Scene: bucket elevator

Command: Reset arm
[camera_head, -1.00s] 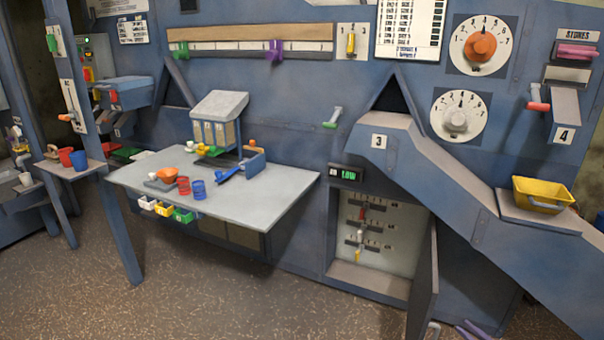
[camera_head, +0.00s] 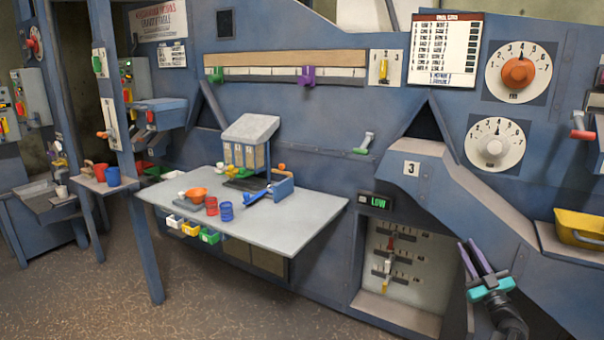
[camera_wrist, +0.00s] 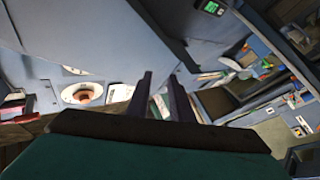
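My gripper (camera_head: 468,244) is at the lower right of the head view, with purple fingers and a teal body. It points upward in front of the sloped blue chute (camera_head: 450,195), near the open recess with sliders (camera_head: 405,265). In the wrist view my gripper (camera_wrist: 160,78) shows two dark fingers standing apart. Nothing is visible between them except the background beyond. The wrist view is tilted, with a round dial (camera_wrist: 83,94) at the left and a green display (camera_wrist: 212,7) at the top.
A grey table (camera_head: 290,220) with red and blue cups stands left of centre. A yellow bucket (camera_head: 580,228) sits on the chute's ledge at the right edge. Levers and dials line the blue wall panel. Open speckled floor (camera_head: 220,310) lies in front.

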